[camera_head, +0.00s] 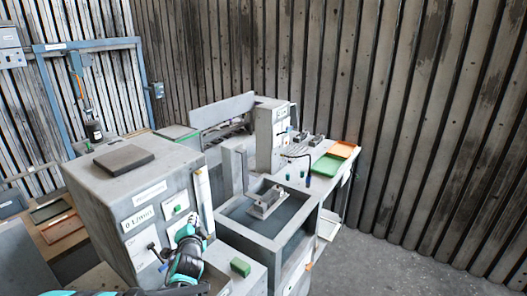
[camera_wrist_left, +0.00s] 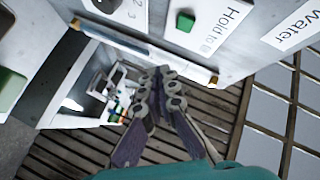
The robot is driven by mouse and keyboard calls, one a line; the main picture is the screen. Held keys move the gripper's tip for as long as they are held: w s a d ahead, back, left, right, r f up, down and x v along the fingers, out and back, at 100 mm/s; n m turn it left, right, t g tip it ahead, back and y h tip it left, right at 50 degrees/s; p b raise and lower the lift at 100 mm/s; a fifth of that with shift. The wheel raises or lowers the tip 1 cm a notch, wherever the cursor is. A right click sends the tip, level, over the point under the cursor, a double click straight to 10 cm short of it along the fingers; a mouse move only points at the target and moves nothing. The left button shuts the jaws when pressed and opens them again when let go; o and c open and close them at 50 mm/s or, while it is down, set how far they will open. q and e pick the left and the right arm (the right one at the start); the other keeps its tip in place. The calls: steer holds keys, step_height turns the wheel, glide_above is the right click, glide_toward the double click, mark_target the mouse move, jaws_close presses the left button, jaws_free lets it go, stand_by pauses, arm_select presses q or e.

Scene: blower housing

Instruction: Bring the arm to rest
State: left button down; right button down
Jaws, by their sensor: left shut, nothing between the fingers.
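My left arm comes in at the bottom left of the head view, dark with teal parts. Its gripper (camera_head: 194,226) is in front of the grey machine cabinet (camera_head: 138,190), near the panel with a green button (camera_head: 177,208). In the left wrist view the fingers of my left gripper (camera_wrist_left: 160,82) are together with nothing between them. A green button (camera_wrist_left: 185,21) beside a "Hold to" label shows above them, apart from the fingers. I cannot tell whether the arm touches the cabinet. My right gripper is not in view.
Right of the cabinet is an open grey basin (camera_head: 240,226) with a metal block (camera_head: 266,203) in it. A green tray (camera_head: 326,166) and an orange tray (camera_head: 342,149) lie on the bench behind. The floor (camera_head: 400,270) at right is clear.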

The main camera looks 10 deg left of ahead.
arm_select(q)
steer(key=s+d+f+n+g+h+b, duration=0.2)
steer(key=s+d, duration=0.4)
steer(key=s, duration=0.3)
steer(key=s+d+f+n+g+h+b, duration=0.2)
steer(key=s+d+f+b, duration=0.1)
steer(key=s+d+f, duration=0.4)
steer(key=s+d+f+n+g+h+b, duration=0.2)
steer(key=s+d, duration=0.4)
steer(key=s, duration=0.5)
step_height(320, 180, down, 2)
steer(key=shift+d+f+n+g+b, duration=0.25)
steer(key=shift+d+n+g+b, duration=0.25)
steer(key=shift+b, duration=0.35)
steer(key=shift+s+a, duration=0.1)
